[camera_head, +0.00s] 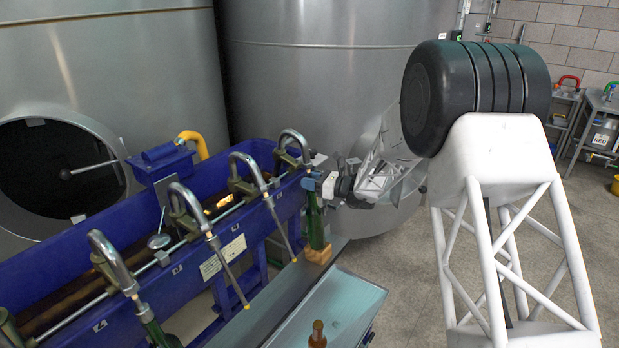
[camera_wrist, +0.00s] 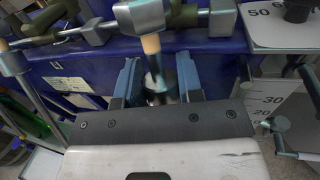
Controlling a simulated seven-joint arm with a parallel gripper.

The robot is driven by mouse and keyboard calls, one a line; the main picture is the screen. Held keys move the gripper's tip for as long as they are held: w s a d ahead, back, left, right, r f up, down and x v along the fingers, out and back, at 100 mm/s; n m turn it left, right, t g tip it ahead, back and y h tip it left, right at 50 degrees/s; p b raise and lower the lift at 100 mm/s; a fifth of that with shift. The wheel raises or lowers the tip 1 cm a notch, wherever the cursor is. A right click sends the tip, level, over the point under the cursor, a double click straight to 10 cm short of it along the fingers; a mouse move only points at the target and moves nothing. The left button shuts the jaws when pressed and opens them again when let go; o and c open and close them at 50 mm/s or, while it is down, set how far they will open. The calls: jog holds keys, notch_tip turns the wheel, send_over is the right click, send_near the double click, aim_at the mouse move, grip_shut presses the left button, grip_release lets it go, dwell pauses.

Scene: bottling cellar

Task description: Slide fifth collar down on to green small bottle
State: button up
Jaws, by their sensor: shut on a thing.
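The green small bottle (camera_head: 313,222) stands upright on a wooden block (camera_head: 320,255) beside the blue trough in the head view. My gripper (camera_head: 312,184) is at the top of this bottle, coming in from the right. In the wrist view, my gripper (camera_wrist: 157,92) has its two blue fingers on either side of a small, greyish round piece (camera_wrist: 160,84), which I take to be the collar. It is blurred and partly covered by a spout with a tan tip (camera_wrist: 151,45). I cannot tell whether the collar is around the bottle's neck or just above it.
The blue trough (camera_head: 232,252) carries several curved metal spouts (camera_head: 247,165) close to my gripper. Another green bottle (camera_head: 155,328) is at the lower left. A brown bottle (camera_head: 317,336) shows at the bottom edge, near a pale tray (camera_head: 335,305). Open floor lies right of the trough.

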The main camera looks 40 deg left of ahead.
jog(key=shift+d+f, duration=0.1)
jog(key=shift+f, duration=0.2)
jog(key=o, duration=0.6)
jog(key=shift+o, duration=0.2)
jog(key=v, duration=0.7)
jog(key=shift+d, duration=0.4)
jog(key=shift+r, duration=0.1)
